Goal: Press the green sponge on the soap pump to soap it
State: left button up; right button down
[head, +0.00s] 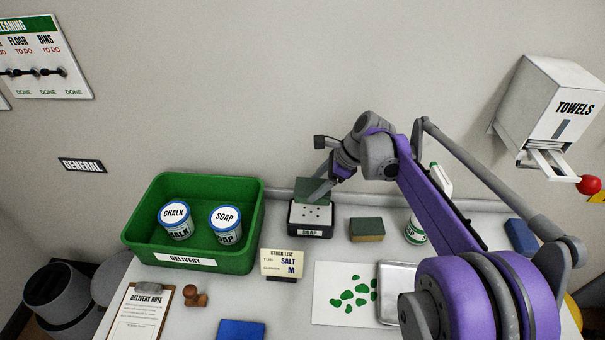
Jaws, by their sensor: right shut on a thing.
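My right gripper (322,188) is shut on a green sponge (312,187). The gripper's fingers come down from the upper right and cover part of the sponge. The soap pump (311,232) is a dark box with a pale, dotted top plate and a SOAP label, at the back middle of the bench. The sponge is at the rear of the plate in the picture; I cannot tell whether it touches the plate or hangs just above or behind it. My left gripper is not in view.
A second green-and-tan sponge (366,230) lies right of the pump. A green delivery crate (190,258) with two tubs stands to the left. A stock list card (282,263) stands in front of the pump. A green-spotted sheet (330,308) and metal tray (397,280) lie at front right.

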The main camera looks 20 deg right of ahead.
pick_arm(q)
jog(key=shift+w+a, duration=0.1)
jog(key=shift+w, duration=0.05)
pick_arm(e)
jog(key=shift+w, duration=0.1)
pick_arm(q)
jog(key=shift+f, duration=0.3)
pick_arm(e)
jog(key=shift+a+f, duration=0.1)
jog(key=shift+f, duration=0.3)
pick_arm(q)
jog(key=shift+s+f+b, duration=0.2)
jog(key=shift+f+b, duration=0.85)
jog(key=shift+b, duration=0.05)
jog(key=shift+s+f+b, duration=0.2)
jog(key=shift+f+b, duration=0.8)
jog(key=shift+b, duration=0.05)
pick_arm(e)
jog(key=shift+f, duration=2.8)
